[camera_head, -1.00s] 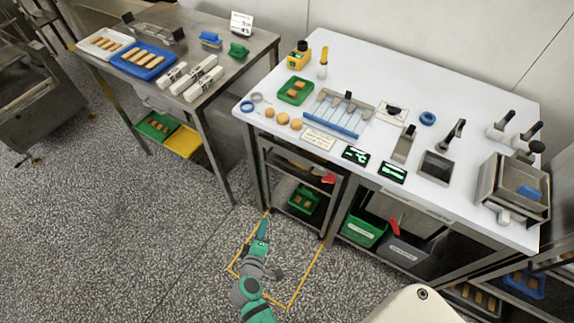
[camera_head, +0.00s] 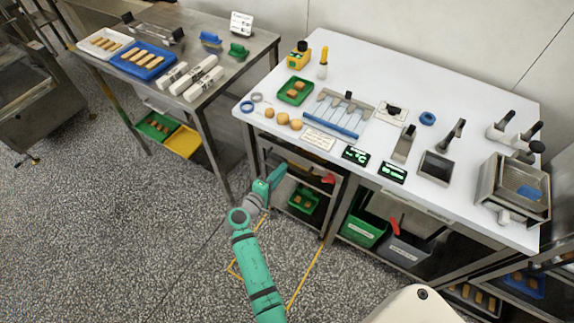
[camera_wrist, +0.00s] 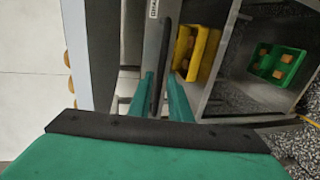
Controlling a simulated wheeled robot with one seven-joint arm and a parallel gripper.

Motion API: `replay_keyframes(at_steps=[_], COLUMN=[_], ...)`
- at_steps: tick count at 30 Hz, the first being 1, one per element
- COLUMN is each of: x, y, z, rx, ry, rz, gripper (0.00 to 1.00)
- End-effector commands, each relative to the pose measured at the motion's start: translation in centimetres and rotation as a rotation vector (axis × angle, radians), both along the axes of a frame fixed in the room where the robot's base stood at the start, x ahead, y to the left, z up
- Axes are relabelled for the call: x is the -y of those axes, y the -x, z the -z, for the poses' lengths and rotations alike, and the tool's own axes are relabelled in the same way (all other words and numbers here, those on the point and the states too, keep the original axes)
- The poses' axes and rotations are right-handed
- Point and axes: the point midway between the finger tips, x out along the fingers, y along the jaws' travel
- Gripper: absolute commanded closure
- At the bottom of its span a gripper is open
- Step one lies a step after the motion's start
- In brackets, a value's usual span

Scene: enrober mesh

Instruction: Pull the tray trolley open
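The tray trolley (camera_head: 297,213) stands in the left bay under the white table, a grey metal frame with a green tray (camera_head: 303,199) of brown pieces low inside. In the wrist view, a yellow tray (camera_wrist: 188,58) and the green tray (camera_wrist: 283,68) show inside it. A dark bar (camera_wrist: 164,62) runs along the grey front panel of the trolley. My gripper (camera_head: 279,174) is at the trolley's upper front left. In the wrist view, its two teal fingers (camera_wrist: 164,98) are apart, one on each side of the bar's near end. I cannot tell whether they touch it.
A red lever (camera_head: 328,179) is at the trolley's right side. Green and grey bins (camera_head: 405,250) fill the bay to the right. A steel table (camera_head: 205,110) stands at left. Speckled floor with a yellow marked outline (camera_head: 305,275) lies clear in front.

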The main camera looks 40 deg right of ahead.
Motion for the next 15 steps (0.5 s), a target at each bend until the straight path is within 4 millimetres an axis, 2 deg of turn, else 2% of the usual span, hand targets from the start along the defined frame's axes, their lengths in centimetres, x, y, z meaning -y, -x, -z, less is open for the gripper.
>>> replay_keyframes(at_steps=[6,15], x=[3.0,4.4], y=[-1.2,-1.8], z=[0.7,1.0], rx=[0.0,0.0], ry=[0.0,-0.001], rz=[0.002,0.0], gripper=[0.82,0.82])
